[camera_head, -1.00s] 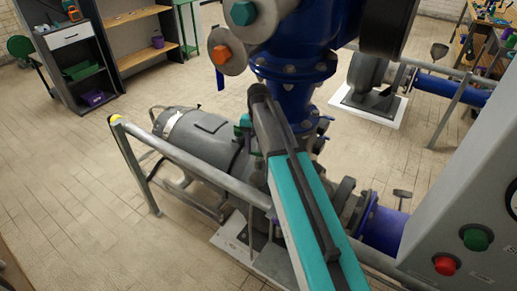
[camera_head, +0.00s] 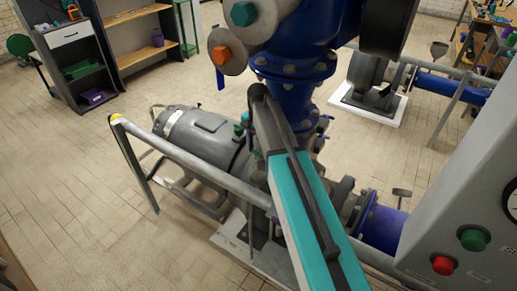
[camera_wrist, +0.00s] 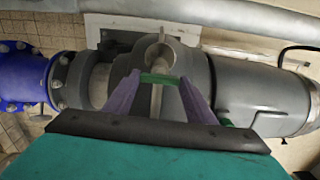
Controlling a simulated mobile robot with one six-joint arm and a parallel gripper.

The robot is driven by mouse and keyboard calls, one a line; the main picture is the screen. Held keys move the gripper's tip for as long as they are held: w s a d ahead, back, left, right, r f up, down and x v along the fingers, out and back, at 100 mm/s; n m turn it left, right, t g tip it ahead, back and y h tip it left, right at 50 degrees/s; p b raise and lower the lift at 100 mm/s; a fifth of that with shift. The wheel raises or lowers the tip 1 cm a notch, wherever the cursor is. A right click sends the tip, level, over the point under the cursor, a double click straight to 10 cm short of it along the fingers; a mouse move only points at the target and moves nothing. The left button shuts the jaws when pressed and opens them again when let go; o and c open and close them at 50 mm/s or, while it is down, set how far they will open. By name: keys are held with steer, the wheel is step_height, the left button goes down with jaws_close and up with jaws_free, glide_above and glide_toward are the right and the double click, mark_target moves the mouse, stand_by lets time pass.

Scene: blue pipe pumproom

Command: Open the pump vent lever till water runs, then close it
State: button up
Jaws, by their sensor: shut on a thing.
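The grey pump (camera_wrist: 192,75) with its motor (camera_wrist: 262,92) lies below my gripper in the wrist view. My gripper (camera_wrist: 160,82) has two purple fingers on either side of a short green bar, which I take to be the vent lever (camera_wrist: 158,78). The gripper is shut on it, above the pump casing. A pale, narrow upright shape shows below the bar; I cannot tell whether it is water or metal. In the head view the motor (camera_head: 198,137) shows left of my arm, and the arm hides most of the casing and the fingertips.
A grey handrail (camera_head: 190,168) with a yellow end runs along the pump's near side. A large blue pipe (camera_head: 292,65) rises behind my arm. A grey control box (camera_head: 468,190) with red and green buttons stands at the right. The floor at the left is clear.

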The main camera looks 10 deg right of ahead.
mark_target(258, 152)
steer(key=o, duration=1)
steer(key=shift+o, duration=0.2)
steer(key=shift+r, duration=0.15)
steer(key=shift+r+b, duration=0.8)
steer(key=shift+r, duration=2.85)
steer(key=shift+s, duration=0.1)
